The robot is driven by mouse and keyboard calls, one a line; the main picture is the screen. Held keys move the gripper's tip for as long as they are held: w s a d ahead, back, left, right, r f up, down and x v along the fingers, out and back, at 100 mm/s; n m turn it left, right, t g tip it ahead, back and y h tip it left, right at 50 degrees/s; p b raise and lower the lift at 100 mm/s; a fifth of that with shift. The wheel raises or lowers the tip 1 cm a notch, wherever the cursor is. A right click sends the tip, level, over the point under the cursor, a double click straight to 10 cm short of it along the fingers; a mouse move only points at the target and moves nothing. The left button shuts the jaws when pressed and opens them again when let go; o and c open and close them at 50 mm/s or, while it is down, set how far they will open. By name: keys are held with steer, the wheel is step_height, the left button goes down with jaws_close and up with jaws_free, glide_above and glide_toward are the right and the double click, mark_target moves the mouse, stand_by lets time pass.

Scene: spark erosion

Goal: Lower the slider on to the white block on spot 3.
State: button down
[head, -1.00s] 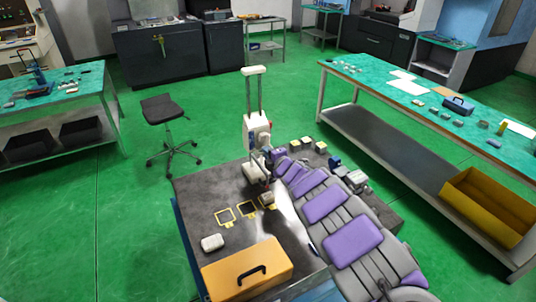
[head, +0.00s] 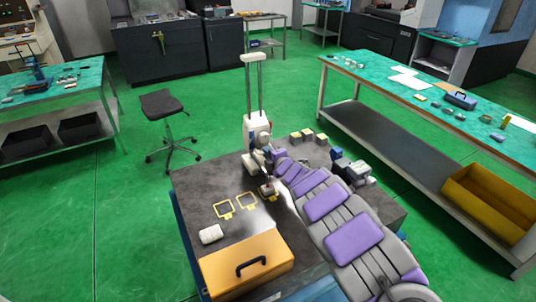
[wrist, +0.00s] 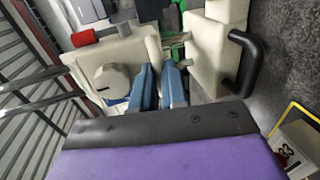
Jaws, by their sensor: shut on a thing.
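The white slider (head: 256,128) sits low on two upright grey rails. In the wrist view its pale body with a round knob (wrist: 113,80) fills the upper left. My gripper (wrist: 163,80) has its blue fingers close together beside the knob, shut on a part of the slider that is mostly hidden. The white block (wrist: 298,148) with dark digits lies at the lower right of the wrist view, inside a yellow outline. In the head view the block (head: 267,190) is small, at the right of the outlined spots. Whether the slider touches it I cannot tell.
Two empty yellow-outlined spots (head: 235,205) lie left of the block. A white rounded piece (head: 211,234) and an orange case (head: 247,264) are at the bench's front. Several pale blocks (head: 308,134) stand at the back. A black handle (wrist: 243,62) rises right of my fingers.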

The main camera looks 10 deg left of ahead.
steer(key=c, duration=1.4)
jaws_free()
steer(key=shift+s+f, duration=0.1)
steer(key=shift+f, duration=0.35)
steer(key=shift+c, duration=0.2)
steer(key=shift+o, duration=1.4)
steer(key=shift+r, duration=0.1)
steer(key=shift+d, duration=0.1)
steer(key=p+v, duration=0.2)
steer(key=v, duration=1.5)
steer(key=shift+r, duration=0.2)
